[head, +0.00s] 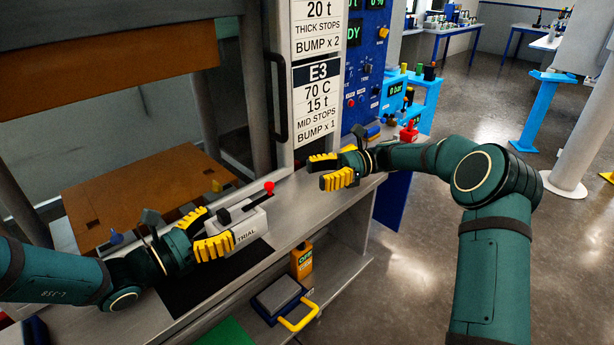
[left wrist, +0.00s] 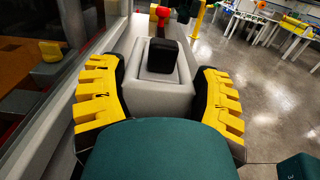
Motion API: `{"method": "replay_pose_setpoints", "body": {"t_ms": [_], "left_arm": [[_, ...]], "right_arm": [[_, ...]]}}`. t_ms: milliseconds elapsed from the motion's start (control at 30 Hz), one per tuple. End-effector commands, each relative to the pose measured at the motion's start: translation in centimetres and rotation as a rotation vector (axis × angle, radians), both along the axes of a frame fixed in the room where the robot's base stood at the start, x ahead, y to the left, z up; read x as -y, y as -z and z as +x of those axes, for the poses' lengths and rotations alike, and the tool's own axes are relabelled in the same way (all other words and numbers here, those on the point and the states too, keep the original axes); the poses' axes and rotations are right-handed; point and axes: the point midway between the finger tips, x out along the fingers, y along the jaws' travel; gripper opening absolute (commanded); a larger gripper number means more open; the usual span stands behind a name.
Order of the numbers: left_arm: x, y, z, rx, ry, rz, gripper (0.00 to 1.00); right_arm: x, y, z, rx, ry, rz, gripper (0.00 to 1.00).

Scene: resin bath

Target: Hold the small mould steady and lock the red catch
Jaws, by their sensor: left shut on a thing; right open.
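The small mould (head: 247,231) is a grey block labelled TRIAL, standing on the metal bench in the head view. My left gripper (head: 211,236) is shut on it from the left. In the left wrist view the yellow fingers flank the mould (left wrist: 145,95), which has a black block on top.
A dark mat (head: 190,290) lies on the bench by the mould. An orange bottle (head: 301,261) and a grey plate with a yellow handle (head: 298,317) are on the shelf below. A press with a brown platen (head: 140,185) and a sign panel (head: 318,95) stand behind.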

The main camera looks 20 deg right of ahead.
Motion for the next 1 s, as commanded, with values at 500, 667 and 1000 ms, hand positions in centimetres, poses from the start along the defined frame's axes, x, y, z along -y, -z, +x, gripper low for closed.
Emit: {"method": "replay_pose_setpoints", "body": {"t_ms": [500,667,1000], "left_arm": [[0.0,0.0,0.0,0.000,0.001,0.000,1.00],[0.0,0.0,0.0,0.000,0.000,0.000,1.00],[-2.9,0.0,-1.3,0.001,-0.004,0.000,1.00]], "right_arm": [[0.1,0.0,0.0,0.000,0.000,0.000,0.51],[0.1,0.0,0.0,0.000,0.000,0.000,0.51],[0.1,0.0,0.0,0.000,0.000,0.000,0.51]]}}
